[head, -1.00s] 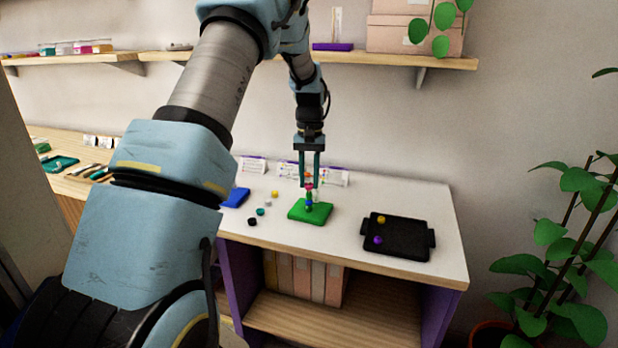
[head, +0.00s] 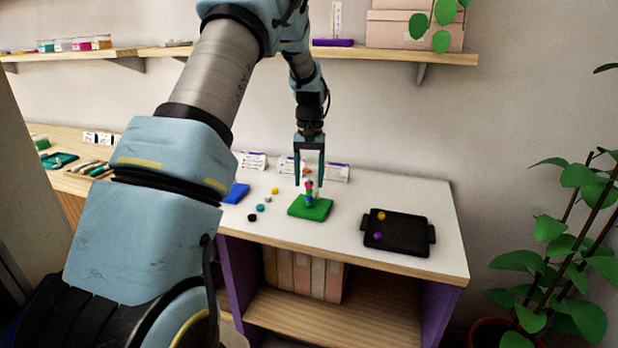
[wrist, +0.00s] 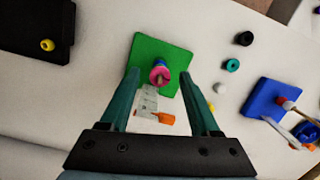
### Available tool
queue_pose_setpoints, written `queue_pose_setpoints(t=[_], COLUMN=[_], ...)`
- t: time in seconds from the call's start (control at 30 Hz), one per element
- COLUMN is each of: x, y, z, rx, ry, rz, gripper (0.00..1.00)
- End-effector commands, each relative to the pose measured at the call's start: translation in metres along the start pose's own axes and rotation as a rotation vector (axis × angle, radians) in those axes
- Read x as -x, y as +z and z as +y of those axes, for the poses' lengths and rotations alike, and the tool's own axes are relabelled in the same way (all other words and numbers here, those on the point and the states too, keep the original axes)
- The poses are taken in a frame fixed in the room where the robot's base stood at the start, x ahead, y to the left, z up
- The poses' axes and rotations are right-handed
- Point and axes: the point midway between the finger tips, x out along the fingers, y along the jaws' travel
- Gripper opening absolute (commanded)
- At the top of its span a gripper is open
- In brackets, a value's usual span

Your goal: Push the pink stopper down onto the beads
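A green board (head: 321,210) stands near the middle of the white tabletop. An upright peg on it carries a short stack of coloured beads, with a blue bead (head: 308,200) low down. The pink stopper (head: 309,184) sits at the top of the visible stack; it also shows in the wrist view (wrist: 158,72) over the green board (wrist: 143,49). Whether it touches the bead below cannot be told. My gripper (head: 309,182) is open above the board. Its fingers stand on either side of the stopper, apart from it, in the wrist view (wrist: 160,72).
A black tray (head: 398,247) with a yellow and a purple bead lies to the right. A blue board (head: 236,193) and several loose beads, including a black one (head: 252,217), lie to the left. Small cards (head: 337,172) stand behind, near the wall.

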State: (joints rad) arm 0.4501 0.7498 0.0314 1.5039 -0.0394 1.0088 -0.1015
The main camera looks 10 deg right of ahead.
Motion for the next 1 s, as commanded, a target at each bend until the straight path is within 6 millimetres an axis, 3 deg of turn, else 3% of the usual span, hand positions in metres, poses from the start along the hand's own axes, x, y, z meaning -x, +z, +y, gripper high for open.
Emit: queue_pose_setpoints(t=[0.37, 0.8, 1.0], x=[0.006, 0.084, 0.105], y=[-0.001, -0.001, 0.000], z=[0.000, 0.000, 0.000], rx=[0.000, 0.000, 0.000], ry=[0.000, 0.000, 0.000], rz=[0.003, 0.004, 0.001], gripper=[0.66, 0.66, 0.66])
